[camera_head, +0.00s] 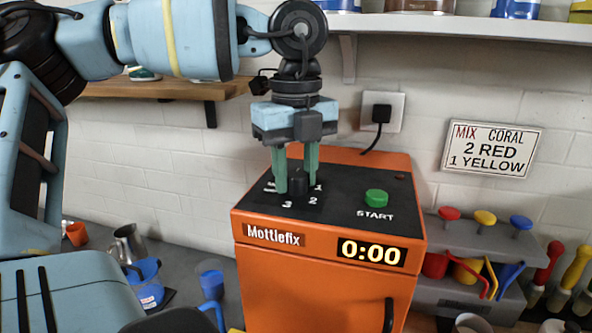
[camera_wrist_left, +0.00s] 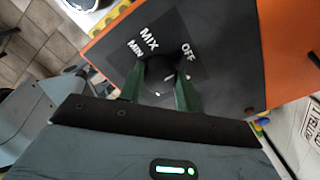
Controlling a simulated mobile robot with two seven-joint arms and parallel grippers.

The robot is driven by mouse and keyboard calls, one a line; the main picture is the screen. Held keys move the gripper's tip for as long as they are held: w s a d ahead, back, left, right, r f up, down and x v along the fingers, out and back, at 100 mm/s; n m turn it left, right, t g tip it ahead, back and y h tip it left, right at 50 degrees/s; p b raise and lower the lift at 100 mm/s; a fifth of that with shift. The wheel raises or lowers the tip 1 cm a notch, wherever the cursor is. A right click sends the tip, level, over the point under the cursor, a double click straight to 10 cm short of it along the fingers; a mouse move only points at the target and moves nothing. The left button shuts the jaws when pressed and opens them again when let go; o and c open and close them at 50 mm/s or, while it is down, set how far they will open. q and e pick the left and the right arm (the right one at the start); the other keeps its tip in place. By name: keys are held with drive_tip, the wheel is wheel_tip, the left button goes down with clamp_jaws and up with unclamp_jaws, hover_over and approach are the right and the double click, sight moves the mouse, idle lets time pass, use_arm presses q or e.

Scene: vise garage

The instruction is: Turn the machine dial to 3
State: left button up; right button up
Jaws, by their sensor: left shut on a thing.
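The orange Mottlefix machine (camera_head: 315,275) stands on the counter with a black top panel. Its black dial (camera_head: 298,186) sits near the left of the panel, with 3, 2 and 1 printed around its front and right side. My left gripper (camera_head: 296,186) points down from above, its green fingers shut on the dial from both sides. In the left wrist view the dial (camera_wrist_left: 163,76) sits between the fingertips, with MIX, MIN and OFF around it. I cannot tell which number the dial points to. My right gripper is not in view.
A green START button (camera_head: 376,197) is right of the dial. The display (camera_head: 371,251) reads 0:00. A sign (camera_head: 492,149) hangs on the wall. A grey rack (camera_head: 480,245) with coloured knobs and scoops stands right of the machine. A blue cup (camera_head: 211,283) stands left.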

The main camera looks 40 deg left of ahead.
use_arm(q)
drive_tip(key=shift+m+b, duration=0.5)
drive_tip(key=shift+m, duration=0.5)
drive_tip(key=m+b, duration=0.1)
drive_tip(key=m, duration=0.1)
drive_tip(key=shift+m, duration=0.4)
drive_tip(key=m+b, duration=0.1)
drive_tip(key=m, duration=0.4)
drive_tip(key=m+b, duration=0.1)
drive_tip(key=m, duration=0.5)
drive_tip(key=shift+m, duration=0.4)
drive_tip(key=m, duration=1)
drive_tip(key=shift+r, duration=0.1)
drive_tip(key=m, duration=0.5)
drive_tip(key=shift+m, duration=2)
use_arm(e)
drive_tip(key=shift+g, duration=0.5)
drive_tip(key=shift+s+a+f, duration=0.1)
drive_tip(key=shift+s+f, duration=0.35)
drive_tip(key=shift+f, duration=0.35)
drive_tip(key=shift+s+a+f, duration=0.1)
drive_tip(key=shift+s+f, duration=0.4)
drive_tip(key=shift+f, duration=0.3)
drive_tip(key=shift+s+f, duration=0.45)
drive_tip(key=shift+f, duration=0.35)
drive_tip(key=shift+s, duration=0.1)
